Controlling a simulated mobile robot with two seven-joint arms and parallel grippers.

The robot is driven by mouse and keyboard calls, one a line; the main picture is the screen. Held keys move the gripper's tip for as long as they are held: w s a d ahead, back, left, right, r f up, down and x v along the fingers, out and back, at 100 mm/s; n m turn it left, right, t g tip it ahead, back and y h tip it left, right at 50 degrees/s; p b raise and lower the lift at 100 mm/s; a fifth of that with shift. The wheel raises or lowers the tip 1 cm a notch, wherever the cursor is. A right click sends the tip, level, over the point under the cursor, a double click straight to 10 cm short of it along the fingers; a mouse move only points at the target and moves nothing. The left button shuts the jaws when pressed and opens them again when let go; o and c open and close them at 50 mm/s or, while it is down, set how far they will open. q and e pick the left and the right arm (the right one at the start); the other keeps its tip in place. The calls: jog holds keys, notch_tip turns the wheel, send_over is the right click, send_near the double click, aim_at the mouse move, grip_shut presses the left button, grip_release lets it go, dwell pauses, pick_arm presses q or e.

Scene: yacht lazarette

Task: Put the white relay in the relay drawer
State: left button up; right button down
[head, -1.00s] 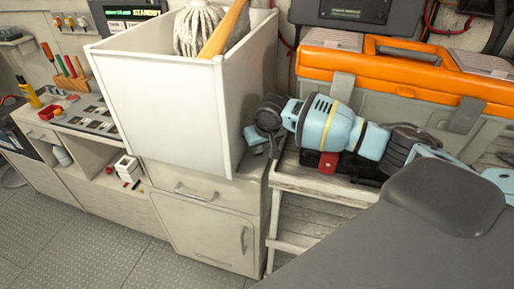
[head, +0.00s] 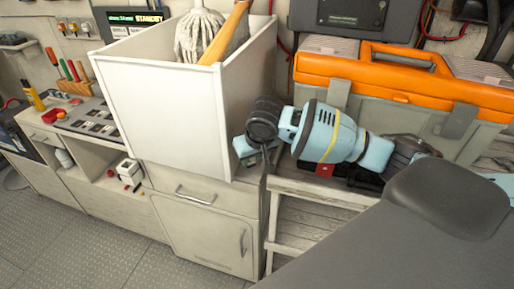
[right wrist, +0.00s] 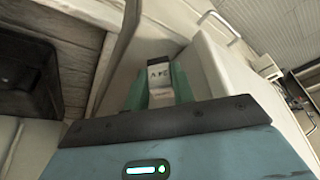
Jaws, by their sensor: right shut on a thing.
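In the right wrist view my right gripper (right wrist: 160,88) is shut on a small white block with a dark top and dark lettering, which looks like the white relay (right wrist: 161,96). In the head view the teal body of my right gripper (head: 247,150) is low beside the right wall of the tall white bin, over the cabinet top; its fingertips and the relay cannot be made out there. A closed drawer with a bar handle (head: 196,196) is in the cabinet below the bin; no label shows that it is the relay drawer. My left gripper is out of view.
The tall white bin (head: 160,110) holds a mop head and stands close to my right gripper. An orange and grey toolbox (head: 390,75) sits behind my right arm. A wooden slatted rack (head: 315,225) stands right of the cabinet. A small white box (head: 129,172) is in the left cubby.

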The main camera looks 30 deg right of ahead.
jog(key=s+a, duration=0.6)
jog(key=s+a+f+n, duration=0.1)
jog(key=s+a+f, duration=0.1)
jog(key=s+f, duration=0.8)
jog(key=shift+s+f, duration=0.4)
jog(key=shift+s, duration=0.25)
jog(key=shift+a, duration=0.1)
